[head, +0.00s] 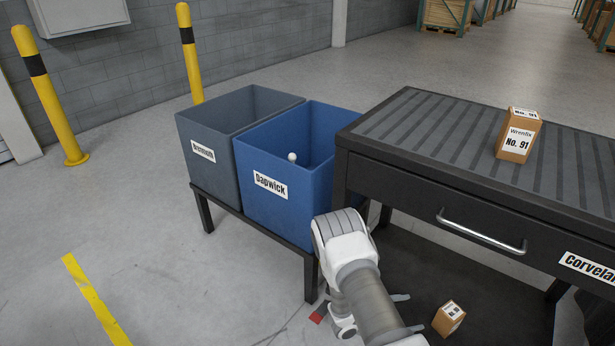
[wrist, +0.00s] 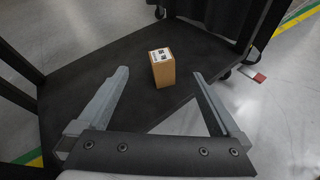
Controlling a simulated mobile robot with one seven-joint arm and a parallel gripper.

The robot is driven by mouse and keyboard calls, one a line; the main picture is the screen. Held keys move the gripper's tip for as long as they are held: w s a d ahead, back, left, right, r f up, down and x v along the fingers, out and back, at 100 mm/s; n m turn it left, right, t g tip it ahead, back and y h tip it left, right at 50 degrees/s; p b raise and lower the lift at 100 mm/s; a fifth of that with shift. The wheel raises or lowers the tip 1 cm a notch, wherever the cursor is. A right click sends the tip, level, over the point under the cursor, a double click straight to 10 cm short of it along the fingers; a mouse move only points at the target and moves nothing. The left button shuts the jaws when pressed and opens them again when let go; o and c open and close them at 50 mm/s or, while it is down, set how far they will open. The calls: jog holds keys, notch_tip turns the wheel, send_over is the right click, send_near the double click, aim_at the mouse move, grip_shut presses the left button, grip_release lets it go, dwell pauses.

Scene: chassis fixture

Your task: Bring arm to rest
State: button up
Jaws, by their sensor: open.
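My gripper (head: 408,312) is low beside the workbench in the head view, partly hidden by my own arm. In the wrist view its two fingers are spread wide with nothing between them. A small brown box (head: 448,318) with a white label stands on the workbench's dark lower shelf (head: 490,305). It also shows in the wrist view (wrist: 162,72), beyond the fingertips and apart from them.
A blue bin (head: 270,213) labelled Dapwick, with a small white round-topped thing inside, and a grey bin (head: 207,172) stand on a stand left of my arm. The workbench (head: 420,120) carries a box marked No. 91 (head: 518,136). Yellow posts (head: 50,100) stand behind.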

jog(key=s+a+r+m+g+y, duration=0.1)
jog(key=s+r+m+g+y, duration=0.35)
jog(key=r, duration=1.05)
jog(key=a+r+m+g+h, duration=0.1)
jog(key=r+m, duration=0.7)
jog(key=r, duration=0.8)
jog(key=s+a+r+m+t+y, duration=0.3)
jog(key=s+a+r+y, duration=0.25)
jog(key=s+r, duration=0.35)
jog(key=s+a+r+m+t+y, duration=0.4)
jog(key=s+a+r, duration=0.3)
jog(key=s+r, duration=0.2)
notch_tip(320, 180, up, 24)
jog(key=p, duration=2.4)
jog(key=shift+w, duration=0.2)
jog(key=shift+f, duration=0.15)
